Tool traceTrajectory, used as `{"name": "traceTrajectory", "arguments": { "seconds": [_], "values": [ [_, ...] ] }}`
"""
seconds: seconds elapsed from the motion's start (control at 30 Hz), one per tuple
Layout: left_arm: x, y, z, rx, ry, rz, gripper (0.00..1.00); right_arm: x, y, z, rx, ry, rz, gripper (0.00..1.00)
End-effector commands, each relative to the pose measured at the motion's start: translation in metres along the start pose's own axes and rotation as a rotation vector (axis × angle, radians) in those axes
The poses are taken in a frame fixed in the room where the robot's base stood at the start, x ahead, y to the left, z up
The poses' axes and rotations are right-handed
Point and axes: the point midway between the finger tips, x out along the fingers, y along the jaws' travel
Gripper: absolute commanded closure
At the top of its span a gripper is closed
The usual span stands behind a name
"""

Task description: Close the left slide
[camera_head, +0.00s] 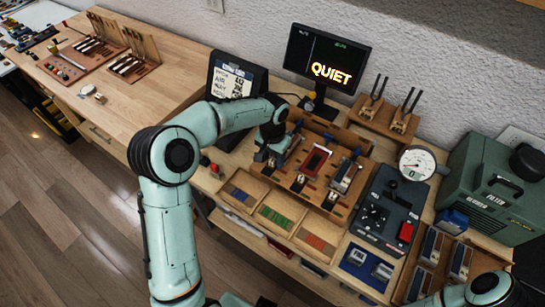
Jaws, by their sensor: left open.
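A wooden fixture (330,205) in the middle of the bench holds a row of slide units. The middle one (316,160) has a dark red frame, and the right one (345,176) has a grey metallic body. My left gripper (267,155) is at the left end of this row, pointing down over the left slide's place. It is open. The gripper and wrist cover most of the left slide, so I cannot tell how far open it is or whether the gripper touches it. Part of my right arm shows at the bottom right corner; its gripper is out of view.
A tray (282,198) with blue, green and red pieces lies in front of the fixture. A dark control box (390,205), a round gauge (416,163) and a green machine (490,185) stand right. A monitor (326,60) reading "QUIET" stands behind.

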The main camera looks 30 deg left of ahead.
Motion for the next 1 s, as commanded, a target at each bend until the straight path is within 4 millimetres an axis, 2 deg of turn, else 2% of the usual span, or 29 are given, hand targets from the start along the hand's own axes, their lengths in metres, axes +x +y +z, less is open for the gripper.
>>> {"name": "traceTrajectory", "arguments": {
  "seconds": [0.23,0.37,0.8,1.0],
  "values": [
    [-0.001,0.000,0.001,0.000,-0.005,0.000,0.53,0.000,0.000,0.000,0.000,0.001,0.000,0.39],
    [-0.013,0.000,0.000,0.000,-0.002,0.000,0.53,-0.002,-0.001,-0.001,0.000,0.002,0.000,0.39],
    [-0.107,0.001,-0.002,0.000,0.002,0.000,0.53,-0.016,-0.009,-0.010,-0.005,0.014,-0.005,0.39],
    [-0.129,0.001,-0.002,0.001,-0.001,0.000,0.53,-0.021,-0.012,-0.013,-0.007,0.019,-0.006,0.39]
  ]
}}
